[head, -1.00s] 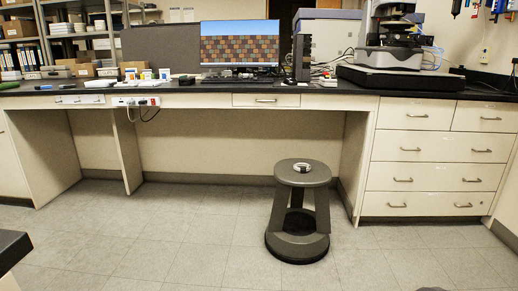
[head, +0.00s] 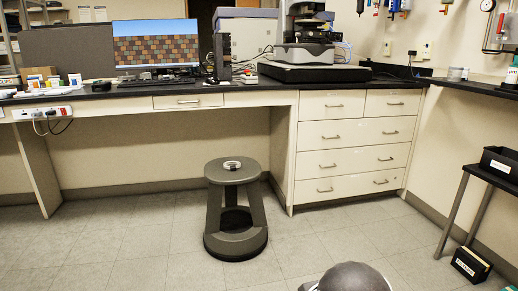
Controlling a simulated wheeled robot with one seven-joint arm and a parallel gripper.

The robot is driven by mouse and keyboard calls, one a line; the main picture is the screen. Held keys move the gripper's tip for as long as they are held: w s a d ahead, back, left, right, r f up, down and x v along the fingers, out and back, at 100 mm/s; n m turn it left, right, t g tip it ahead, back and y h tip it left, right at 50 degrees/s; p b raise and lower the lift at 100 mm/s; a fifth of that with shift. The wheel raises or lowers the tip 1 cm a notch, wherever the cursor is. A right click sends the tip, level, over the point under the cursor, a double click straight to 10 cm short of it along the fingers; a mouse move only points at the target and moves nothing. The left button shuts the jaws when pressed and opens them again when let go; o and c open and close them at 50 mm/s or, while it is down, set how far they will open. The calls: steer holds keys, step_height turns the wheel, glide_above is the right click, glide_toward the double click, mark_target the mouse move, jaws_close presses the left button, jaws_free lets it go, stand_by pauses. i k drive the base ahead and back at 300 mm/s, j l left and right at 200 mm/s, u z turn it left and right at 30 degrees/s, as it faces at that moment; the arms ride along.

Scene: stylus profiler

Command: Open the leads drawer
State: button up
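I cannot tell which drawer is the leads drawer, as the small labels are too small to read. A cream cabinet (head: 292,160) under the right part of the bench has several shut drawers with bar handles. Its top row has a left drawer (head: 334,98) and a right drawer (head: 392,97); wider drawers (head: 350,127) sit below. A single shallow drawer (head: 170,102) under the bench top, left of the cabinet, is also shut. My gripper is not in view.
A grey stool (head: 232,215) stands on the floor left of the cabinet. A dark rounded shape (head: 347,278), which I cannot identify, shows at the bottom edge.

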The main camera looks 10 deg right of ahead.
mark_target(319, 105)
steer(key=i+l, duration=0.2)
steer(key=i, duration=0.25)
steer(key=i+l, duration=0.15)
steer(key=i, duration=0.25)
steer(key=i+l, duration=0.2)
steer(key=i, duration=0.25)
steer(key=k+l+z, duration=0.05)
